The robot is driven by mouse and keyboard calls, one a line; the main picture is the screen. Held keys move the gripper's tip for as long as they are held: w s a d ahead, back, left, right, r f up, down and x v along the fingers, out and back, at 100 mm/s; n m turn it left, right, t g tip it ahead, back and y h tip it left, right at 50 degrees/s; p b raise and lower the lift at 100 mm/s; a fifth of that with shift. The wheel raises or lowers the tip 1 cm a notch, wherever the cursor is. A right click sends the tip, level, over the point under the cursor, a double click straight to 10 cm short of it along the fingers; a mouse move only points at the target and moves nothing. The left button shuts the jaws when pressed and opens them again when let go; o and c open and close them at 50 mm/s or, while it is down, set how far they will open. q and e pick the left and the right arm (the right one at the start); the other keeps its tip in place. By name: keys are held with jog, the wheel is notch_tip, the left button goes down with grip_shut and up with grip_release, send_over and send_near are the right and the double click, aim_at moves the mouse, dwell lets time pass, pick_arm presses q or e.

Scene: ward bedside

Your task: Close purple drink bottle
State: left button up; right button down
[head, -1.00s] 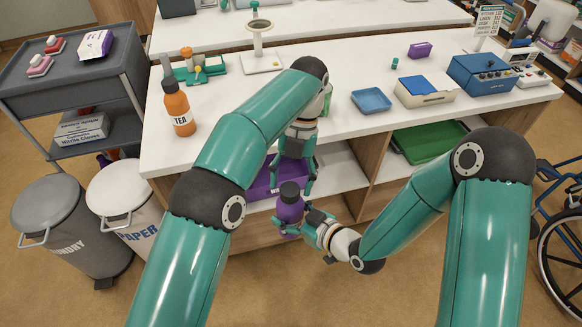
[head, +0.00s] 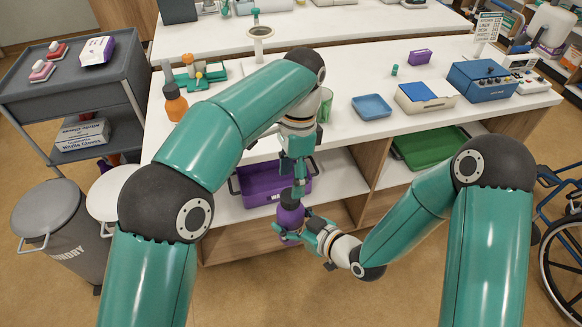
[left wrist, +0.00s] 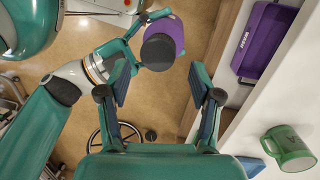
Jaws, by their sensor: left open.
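The purple drink bottle (head: 290,216) is upright in front of the shelves, held off the floor. Its dark cap (head: 291,196) sits on top; I cannot tell how tightly. My right gripper (head: 291,232) is closed around the bottle's side. My left gripper (head: 297,184) points down just above the cap. In the left wrist view its two fingers (left wrist: 160,98) are apart and empty. The purple bottle (left wrist: 172,40) and dark cap (left wrist: 158,51) show there beyond the fingers, up from the middle between them.
The white counter (head: 345,75) holds an orange bottle (head: 175,103), a blue tray (head: 371,104) and a green mug (left wrist: 289,145). A purple bin (head: 262,187) lies on the shelf behind the bottle. Waste bins stand at left, a wheelchair (head: 562,235) at right.

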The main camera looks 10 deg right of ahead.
aim_at(290, 194)
pick_arm(q)
jog(key=n, duration=0.4)
jog(key=r+n, duration=0.1)
jog(key=n, duration=0.2)
jog(key=shift+s+t, duration=0.1)
jog(key=shift+t, duration=0.2)
jog(key=n, duration=0.4)
jog(key=r+n, duration=0.1)
jog(key=n, duration=0.1)
jog(key=shift+s+a+t+h, duration=0.1)
jog(key=shift+s+t+h, duration=0.05)
jog(key=shift+t+h, duration=0.15)
jog(key=n, duration=0.4)
jog(key=r+n, duration=0.1)
jog(key=n, duration=0.1)
jog(key=shift+s+n, duration=0.15)
jog(key=shift+n, duration=0.25)
jog(key=n, duration=0.6)
jog(key=shift+s+a+r+t, duration=0.1)
jog(key=shift+s+r+t, duration=0.05)
jog(key=shift+r+t, duration=0.2)
jog(key=shift+f, duration=4.05)
